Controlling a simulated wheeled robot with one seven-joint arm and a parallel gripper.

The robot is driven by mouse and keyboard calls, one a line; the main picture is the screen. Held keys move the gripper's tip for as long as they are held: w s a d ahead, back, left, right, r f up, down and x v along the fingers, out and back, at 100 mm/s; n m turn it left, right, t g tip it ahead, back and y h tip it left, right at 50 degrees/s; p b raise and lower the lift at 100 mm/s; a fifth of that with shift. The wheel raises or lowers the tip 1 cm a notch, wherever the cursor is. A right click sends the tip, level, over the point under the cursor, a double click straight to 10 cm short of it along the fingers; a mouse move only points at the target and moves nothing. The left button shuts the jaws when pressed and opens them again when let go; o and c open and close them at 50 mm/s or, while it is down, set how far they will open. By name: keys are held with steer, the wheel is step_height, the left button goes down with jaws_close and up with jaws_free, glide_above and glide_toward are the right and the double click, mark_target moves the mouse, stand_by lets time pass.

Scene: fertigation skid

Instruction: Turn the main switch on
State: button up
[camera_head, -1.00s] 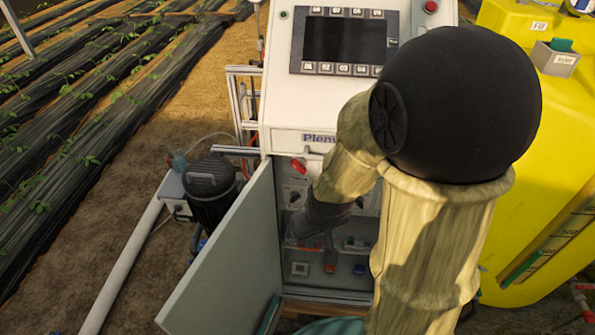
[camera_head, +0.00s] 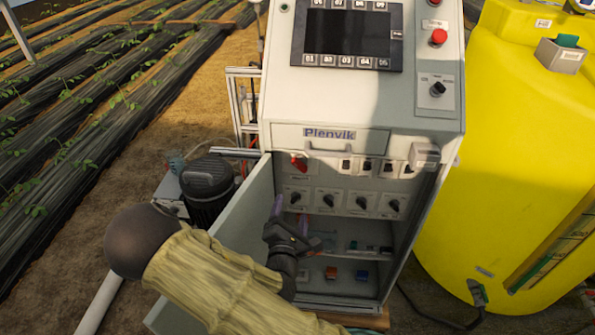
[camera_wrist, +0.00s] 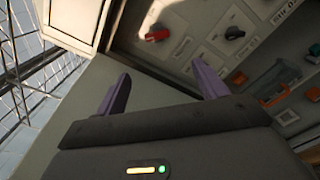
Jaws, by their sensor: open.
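The control cabinet stands with its lower door open, showing a panel of switches inside. A red rotary handle (camera_head: 299,163), which looks like the main switch, sits at the upper left of this panel. It also shows in the wrist view (camera_wrist: 157,34), pointing roughly sideways there. My gripper (camera_head: 290,212) is at the cabinet opening, below the red handle and apart from it. Its two purple fingers (camera_wrist: 160,88) are spread with nothing between them. In the wrist view the red handle lies beyond the fingertips, between them in direction.
The open door (camera_head: 232,212) stands left of my gripper. A row of black knobs (camera_head: 329,200) sits below the red handle. A shelf with small parts (camera_head: 365,248) is lower. A yellow tank (camera_head: 520,150) is at right, a black canister (camera_head: 208,190) at left.

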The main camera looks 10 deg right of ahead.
mark_target(298, 168)
steer(key=shift+r, duration=0.15)
steer(key=b+x, duration=0.1)
steer(key=x, duration=1.6)
steer(key=shift+w, duration=0.25)
steer(key=shift+b, duration=0.3)
steer(key=c, duration=1)
